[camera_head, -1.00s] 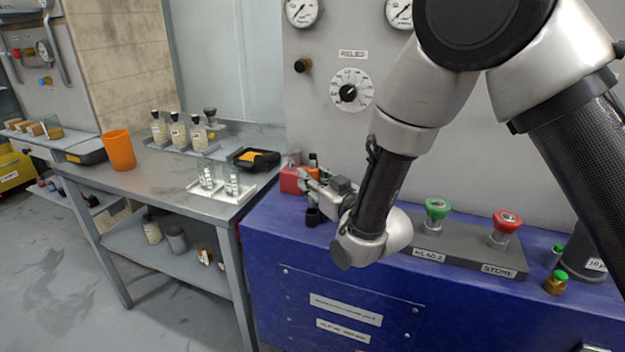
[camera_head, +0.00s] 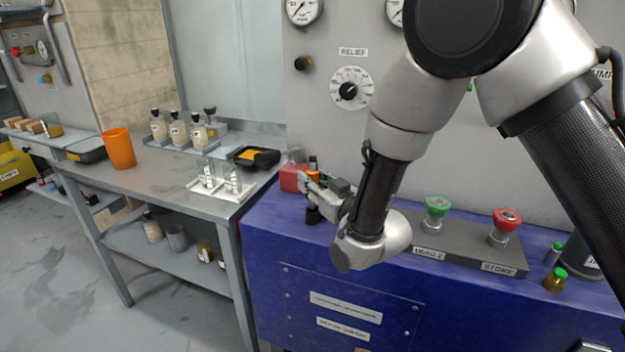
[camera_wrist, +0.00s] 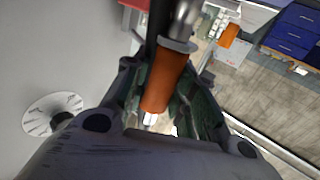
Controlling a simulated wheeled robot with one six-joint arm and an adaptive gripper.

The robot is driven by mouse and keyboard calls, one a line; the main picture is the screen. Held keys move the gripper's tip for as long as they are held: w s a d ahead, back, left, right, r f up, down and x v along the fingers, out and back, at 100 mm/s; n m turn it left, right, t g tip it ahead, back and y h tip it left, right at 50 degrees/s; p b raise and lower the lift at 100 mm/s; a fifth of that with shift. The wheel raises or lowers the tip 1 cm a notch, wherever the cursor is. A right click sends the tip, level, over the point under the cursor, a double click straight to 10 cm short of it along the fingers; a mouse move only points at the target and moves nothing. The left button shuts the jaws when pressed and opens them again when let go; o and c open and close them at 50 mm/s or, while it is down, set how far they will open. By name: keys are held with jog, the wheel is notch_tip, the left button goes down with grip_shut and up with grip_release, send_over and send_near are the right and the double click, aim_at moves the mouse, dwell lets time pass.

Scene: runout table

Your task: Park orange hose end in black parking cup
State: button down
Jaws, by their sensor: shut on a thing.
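The orange hose end (camera_wrist: 165,80) lies between the fingers of my gripper (camera_wrist: 168,105) in the wrist view, with a metal collar and tip at its upper end. My gripper is shut on it. In the head view, my gripper (camera_head: 314,187) is above the left end of the blue bench, and a small orange part of the hose end (camera_head: 313,164) shows above the fingers. A dark cup-like piece (camera_head: 312,215) shows just below the fingers. I take it for the black parking cup, but cannot tell whether the hose end touches it.
A red block (camera_head: 290,178) stands close left of my gripper. A grey block with green (camera_head: 437,204) and red (camera_head: 507,219) knobs lies to the right on the blue bench (camera_head: 270,235). A side table (camera_head: 165,180) holds an orange beaker (camera_head: 119,150), bottles and a white rack.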

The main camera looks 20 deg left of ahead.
jog(key=shift+f, duration=1.5)
jog(key=shift+r, duration=0.1)
jog(key=shift+r, duration=1.75)
jog(key=shift+f, duration=1.75)
jog(key=shift+f, duration=0.1)
jog(key=c, duration=1.1)
grip_release()
jog(key=v, duration=1.2)
